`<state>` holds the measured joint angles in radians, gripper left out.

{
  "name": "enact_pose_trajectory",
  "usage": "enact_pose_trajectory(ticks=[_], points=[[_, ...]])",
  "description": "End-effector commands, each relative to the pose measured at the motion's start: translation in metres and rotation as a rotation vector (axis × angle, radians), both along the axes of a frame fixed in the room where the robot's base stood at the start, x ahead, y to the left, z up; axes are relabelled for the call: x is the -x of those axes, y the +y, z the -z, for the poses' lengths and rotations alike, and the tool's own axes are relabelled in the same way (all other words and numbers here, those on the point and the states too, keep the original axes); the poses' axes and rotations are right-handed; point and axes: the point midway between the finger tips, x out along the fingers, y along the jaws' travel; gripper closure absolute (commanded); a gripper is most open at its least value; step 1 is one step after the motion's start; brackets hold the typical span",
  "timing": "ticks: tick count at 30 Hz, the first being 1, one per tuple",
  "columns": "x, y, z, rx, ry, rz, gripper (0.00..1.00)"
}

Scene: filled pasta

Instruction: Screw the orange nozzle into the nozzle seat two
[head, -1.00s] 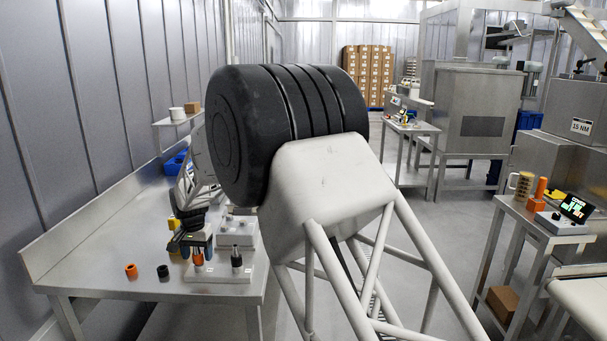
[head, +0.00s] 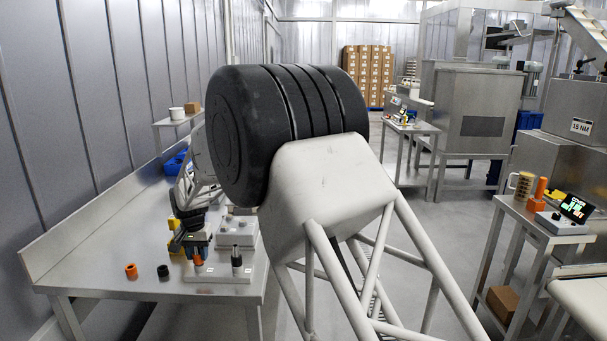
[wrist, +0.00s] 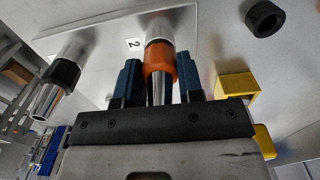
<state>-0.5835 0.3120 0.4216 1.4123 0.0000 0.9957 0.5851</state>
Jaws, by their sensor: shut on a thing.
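The orange nozzle (wrist: 158,62), a silver tube with an orange collar, is between the two blue fingers of my gripper (wrist: 160,82) in the wrist view. My gripper is shut on it. Its far end is at the light seat plate (wrist: 105,55), beside the label "2" (wrist: 133,44); how deep it sits in seat two cannot be told. In the head view, the orange nozzle (head: 198,263) stands upright at the white seat block (head: 217,276), with my gripper (head: 197,248) just above it. A dark-collared nozzle (head: 237,260) stands to its right, also in the wrist view (wrist: 65,73).
An orange ring (head: 131,271) and a black ring (head: 163,272) lie on the steel table (head: 100,250), left of the block. Another white block (head: 243,225) stands behind. A yellow part (wrist: 235,88) is close to my gripper. The table's left front is otherwise clear.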

Motion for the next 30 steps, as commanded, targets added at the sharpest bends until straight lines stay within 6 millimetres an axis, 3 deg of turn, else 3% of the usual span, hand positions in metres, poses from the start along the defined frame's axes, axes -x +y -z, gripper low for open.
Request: enact_pose_trajectory(ticks=[8, 30], points=[[0.0, 0.0, 0.0, 0.0, 0.0, 0.094, 0.94], [0.0001, -0.0001, 0.0008, 0.0, 0.0, 0.654, 0.94]])
